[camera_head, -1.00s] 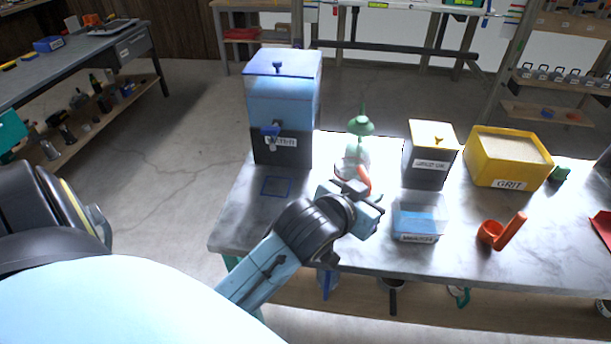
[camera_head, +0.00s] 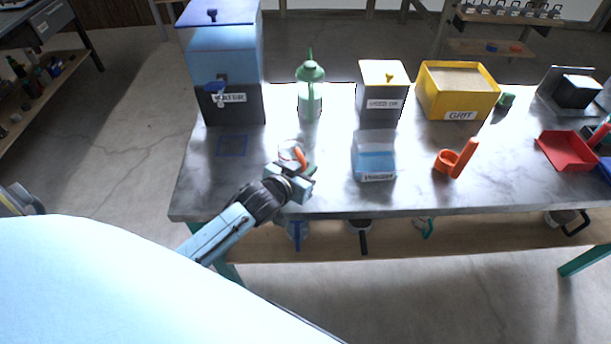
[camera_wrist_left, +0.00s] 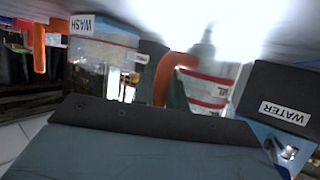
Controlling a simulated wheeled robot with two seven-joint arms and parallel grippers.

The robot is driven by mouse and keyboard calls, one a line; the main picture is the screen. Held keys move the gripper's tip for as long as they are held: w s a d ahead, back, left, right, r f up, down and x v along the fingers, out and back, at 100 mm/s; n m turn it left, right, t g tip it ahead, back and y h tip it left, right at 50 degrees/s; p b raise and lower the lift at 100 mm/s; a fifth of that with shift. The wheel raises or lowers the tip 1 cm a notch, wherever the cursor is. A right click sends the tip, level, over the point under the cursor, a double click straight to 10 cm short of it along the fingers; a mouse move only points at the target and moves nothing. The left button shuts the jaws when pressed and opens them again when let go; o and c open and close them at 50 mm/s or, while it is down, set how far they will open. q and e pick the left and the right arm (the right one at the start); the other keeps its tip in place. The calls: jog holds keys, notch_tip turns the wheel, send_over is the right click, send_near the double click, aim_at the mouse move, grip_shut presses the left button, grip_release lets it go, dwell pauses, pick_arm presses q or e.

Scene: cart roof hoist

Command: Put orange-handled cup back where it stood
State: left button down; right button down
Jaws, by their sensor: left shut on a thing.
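The orange-handled cup (camera_head: 288,149) is a clear cup with an upright orange handle. My left gripper (camera_head: 302,172) is shut on it over the near left part of the marble-topped table (camera_head: 330,195). In the left wrist view the orange handle (camera_wrist_left: 165,76) rises by the jaws, with the clear, red-banded cup wall (camera_wrist_left: 206,90) beside it. The gripper hides part of the cup, and I cannot tell if its base touches the table. A blue square outline (camera_head: 232,146) on the tabletop to its left is empty. My right gripper is out of view.
A water dispenser (camera_head: 225,65) stands at the back left, a green bottle (camera_head: 309,92) behind the cup. Several cups hang below the front edge.

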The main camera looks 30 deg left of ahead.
pick_arm(q)
jog(key=shift+f, duration=1.1)
jog(key=shift+f, duration=0.2)
jog(key=c, duration=1.4)
grip_release()
jog(key=shift+c, duration=0.2)
